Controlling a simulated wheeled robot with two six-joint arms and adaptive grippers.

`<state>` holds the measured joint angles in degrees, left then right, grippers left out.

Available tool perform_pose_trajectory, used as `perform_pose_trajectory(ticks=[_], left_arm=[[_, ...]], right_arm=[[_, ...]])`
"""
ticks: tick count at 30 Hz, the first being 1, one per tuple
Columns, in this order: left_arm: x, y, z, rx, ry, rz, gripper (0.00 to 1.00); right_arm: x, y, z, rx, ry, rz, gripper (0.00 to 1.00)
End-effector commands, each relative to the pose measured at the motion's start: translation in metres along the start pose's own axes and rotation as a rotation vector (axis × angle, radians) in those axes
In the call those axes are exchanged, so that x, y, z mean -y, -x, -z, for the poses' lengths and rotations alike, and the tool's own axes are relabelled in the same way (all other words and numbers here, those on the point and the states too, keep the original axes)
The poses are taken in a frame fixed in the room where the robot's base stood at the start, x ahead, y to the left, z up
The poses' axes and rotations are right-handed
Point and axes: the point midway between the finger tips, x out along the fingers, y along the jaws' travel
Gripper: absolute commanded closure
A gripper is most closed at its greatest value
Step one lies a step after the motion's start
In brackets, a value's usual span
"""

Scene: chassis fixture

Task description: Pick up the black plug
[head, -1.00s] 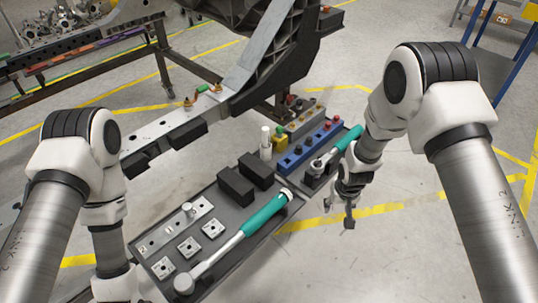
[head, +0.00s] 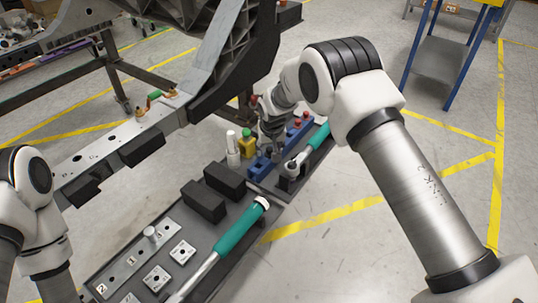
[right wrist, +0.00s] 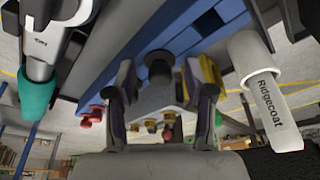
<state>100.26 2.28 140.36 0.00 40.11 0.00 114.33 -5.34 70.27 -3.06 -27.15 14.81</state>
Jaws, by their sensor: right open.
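The black plug (right wrist: 159,72) stands in the blue block (right wrist: 200,42) in the right wrist view. My right gripper (right wrist: 160,100) is open, with one finger on each side of the plug in that picture. Gaps show between the fingers and the plug; I cannot tell how deep it sits between them. In the head view my right gripper (head: 268,145) is over the blue block (head: 301,126), and the arm hides the plug. My left arm is at the left edge, its gripper out of the picture.
A yellow item (head: 246,145) and a white Ridgecoat tube (right wrist: 266,90) stand close beside the gripper. A teal-handled ratchet (head: 318,137) lies on the other side. Black blocks (head: 203,200) and a long teal-handled wrench (head: 238,228) are on the tray. Red-topped plugs stand nearby.

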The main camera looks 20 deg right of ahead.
Motion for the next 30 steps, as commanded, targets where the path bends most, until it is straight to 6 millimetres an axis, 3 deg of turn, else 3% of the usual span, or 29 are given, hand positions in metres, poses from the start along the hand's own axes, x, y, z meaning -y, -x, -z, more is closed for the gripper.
perform_pose_trajectory(ticks=[4, 6, 8, 9, 22, 30], left_arm=[[0.000, 0.001, 0.000, 0.000, 0.000, 0.000, 0.48], [0.000, 0.001, 0.000, 0.000, 0.000, 0.000, 0.48], [0.000, 0.001, 0.000, 0.000, 0.000, 0.000, 0.48], [0.000, 0.001, 0.000, 0.000, 0.000, 0.000, 0.48], [0.000, 0.002, 0.000, 0.000, 0.000, 0.000, 0.48], [0.000, 0.009, 0.000, 0.000, 0.000, 0.000, 0.48]], right_arm=[[0.000, 0.001, 0.000, -0.001, 0.000, 0.000, 0.47], [0.000, 0.001, 0.000, -0.001, 0.000, 0.000, 0.70], [0.000, 0.001, 0.000, -0.001, 0.000, 0.000, 0.87], [0.000, 0.001, 0.000, 0.000, 0.000, 0.000, 0.91], [0.000, 0.005, 0.002, 0.000, 0.000, 0.000, 0.92], [0.001, 0.040, 0.011, 0.000, 0.002, 0.000, 0.92]])
